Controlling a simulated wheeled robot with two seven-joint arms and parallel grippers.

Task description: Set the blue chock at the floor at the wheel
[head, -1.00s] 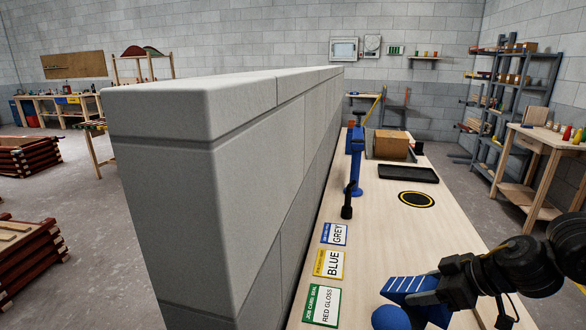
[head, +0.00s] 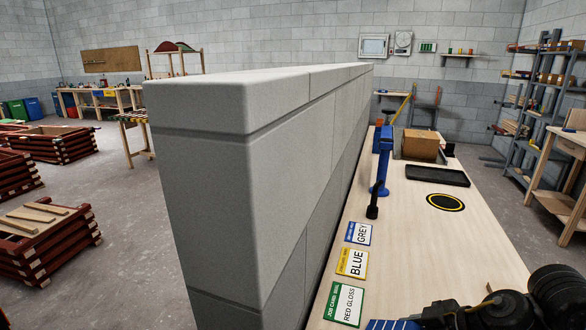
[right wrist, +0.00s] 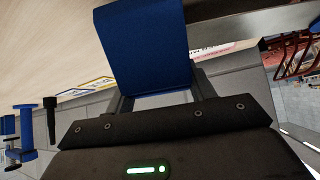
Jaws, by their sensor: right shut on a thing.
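The blue chock (right wrist: 143,45) fills the upper middle of the right wrist view, between the fingers of my right gripper (right wrist: 160,92). My right gripper is shut on it. In the head view only a strip of the blue chock (head: 393,324) shows at the bottom edge, with my dark right arm beside it, over the near end of the bench. No wheel shows clearly in either view. My left gripper is not in view.
A grey block wall (head: 240,170) stands left of the wooden bench (head: 425,240). On the bench are a blue stand (head: 384,160), colour cards (head: 351,262), a black tray (head: 437,175) and a cardboard box (head: 422,145). Slatted stacks (head: 45,240) stand on the open floor at left.

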